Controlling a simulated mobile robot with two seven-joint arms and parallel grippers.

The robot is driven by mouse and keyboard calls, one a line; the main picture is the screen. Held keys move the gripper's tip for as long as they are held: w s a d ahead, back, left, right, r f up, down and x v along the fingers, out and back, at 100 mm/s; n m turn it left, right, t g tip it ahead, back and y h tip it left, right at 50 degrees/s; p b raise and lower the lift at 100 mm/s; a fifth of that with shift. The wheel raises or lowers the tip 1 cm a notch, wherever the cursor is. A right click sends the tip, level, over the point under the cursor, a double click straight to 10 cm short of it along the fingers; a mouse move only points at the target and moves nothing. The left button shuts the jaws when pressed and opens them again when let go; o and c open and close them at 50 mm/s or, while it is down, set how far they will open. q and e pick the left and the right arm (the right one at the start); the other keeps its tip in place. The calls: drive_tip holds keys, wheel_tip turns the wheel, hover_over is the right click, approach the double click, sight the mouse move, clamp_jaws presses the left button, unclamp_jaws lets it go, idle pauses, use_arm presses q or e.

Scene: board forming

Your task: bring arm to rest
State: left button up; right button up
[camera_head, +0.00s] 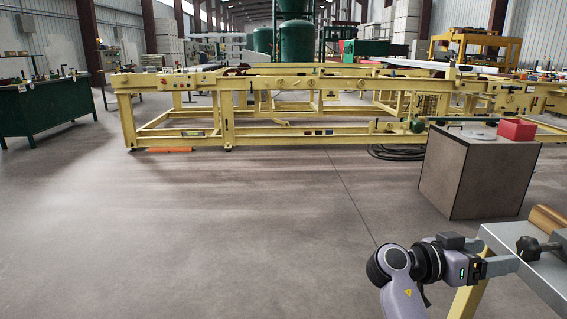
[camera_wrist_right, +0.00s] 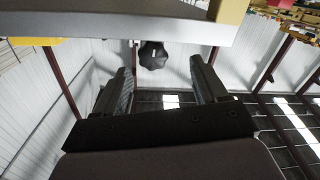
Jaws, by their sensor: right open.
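My right arm comes in at the bottom right of the head view. Its gripper (camera_head: 510,260) is beside the left edge of a grey-topped table (camera_head: 503,236). In the right wrist view the two dark fingers of this gripper (camera_wrist_right: 161,75) stand apart with nothing between them. A black star knob (camera_wrist_right: 152,55) shows beyond the fingertips, under a grey edge; a black knob (camera_head: 537,248) also shows on the table in the head view. My left gripper is not in view.
A brown cabinet (camera_head: 475,175) with a red box (camera_head: 516,129) on top stands behind the table. A long yellow frame (camera_head: 270,132) crosses the back. A green workbench (camera_head: 50,108) is at the left. The floor in the middle is clear.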

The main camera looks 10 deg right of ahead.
wheel_tip(320, 180, down, 11)
drive_tip(key=w+a+n+t+y, duration=0.2)
drive_tip(key=n+t+y, duration=0.2)
drive_tip(key=n+t, duration=0.35)
drive_tip(key=s+a+f+n+t+y, duration=0.2)
drive_tip(key=a+f+n+y, duration=0.2)
drive_tip(key=a+f, duration=0.15)
drive_tip(key=s+a+f+n+t+y, duration=0.1)
drive_tip(key=s+a+f+n+y, duration=0.3)
drive_tip(key=f, duration=0.3)
drive_tip(key=s+a+f+n+t+y, duration=0.1)
drive_tip(key=s+a+f+n+y, duration=0.15)
drive_tip(key=s+a+y, duration=0.95)
use_arm(q)
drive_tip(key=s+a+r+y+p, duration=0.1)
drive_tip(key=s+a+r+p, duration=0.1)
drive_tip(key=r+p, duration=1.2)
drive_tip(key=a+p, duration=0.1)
drive_tip(key=p, duration=0.6)
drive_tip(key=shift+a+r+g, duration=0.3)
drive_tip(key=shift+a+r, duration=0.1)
use_arm(e)
wheel_tip(320, 180, up, 16)
drive_tip(key=d+h, duration=0.1)
drive_tip(key=h, duration=0.3)
drive_tip(key=shift+d, duration=0.3)
